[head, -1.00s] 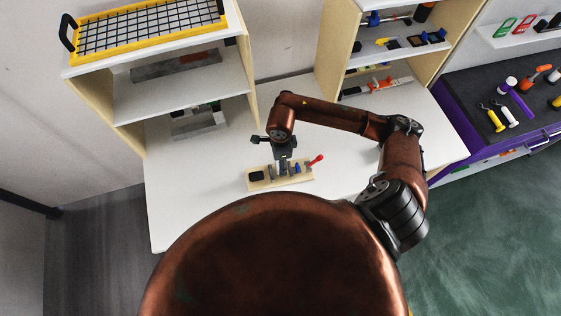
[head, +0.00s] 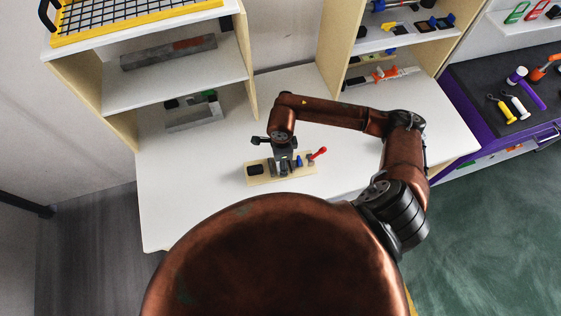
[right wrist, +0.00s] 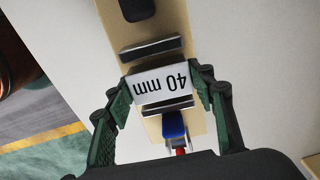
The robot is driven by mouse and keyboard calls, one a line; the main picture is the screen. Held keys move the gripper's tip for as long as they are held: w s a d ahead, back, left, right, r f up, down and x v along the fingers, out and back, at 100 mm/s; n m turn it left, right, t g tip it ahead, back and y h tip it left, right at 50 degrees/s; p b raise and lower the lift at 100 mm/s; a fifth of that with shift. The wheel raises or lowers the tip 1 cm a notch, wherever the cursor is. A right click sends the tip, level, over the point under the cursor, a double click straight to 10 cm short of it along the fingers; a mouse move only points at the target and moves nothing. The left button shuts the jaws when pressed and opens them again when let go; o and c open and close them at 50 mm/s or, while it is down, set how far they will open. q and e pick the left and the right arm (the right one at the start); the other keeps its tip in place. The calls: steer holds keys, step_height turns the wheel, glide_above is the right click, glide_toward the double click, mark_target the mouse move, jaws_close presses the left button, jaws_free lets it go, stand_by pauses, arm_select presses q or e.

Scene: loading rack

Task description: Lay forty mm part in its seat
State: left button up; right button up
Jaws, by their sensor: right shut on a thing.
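The forty mm part (right wrist: 160,84) is a light grey block marked "40 mm", upside down in the right wrist view. My right gripper (right wrist: 162,90), with green finger pads, is shut on it across its two ends. It is over the beige wooden holder (right wrist: 200,60), between two dark grey upright plates (right wrist: 152,47). I cannot tell whether the part touches the holder's floor. In the head view, my right gripper (head: 284,164) is above the middle of the holder (head: 262,180), hiding most of the part. My left gripper is not in view.
The holder also carries a black piece (head: 255,170) at its left end, a blue piece (right wrist: 173,125) and a red-handled tool (head: 318,153) at its right. Shelf units (head: 180,85) stand at the back left and right. The white table (head: 185,205) is clear left of the holder.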

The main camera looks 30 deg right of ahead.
steer(key=shift+f, duration=0.1)
steer(key=o, duration=1.3)
steer(key=shift+c, duration=0.2)
step_height(320, 180, up, 12)
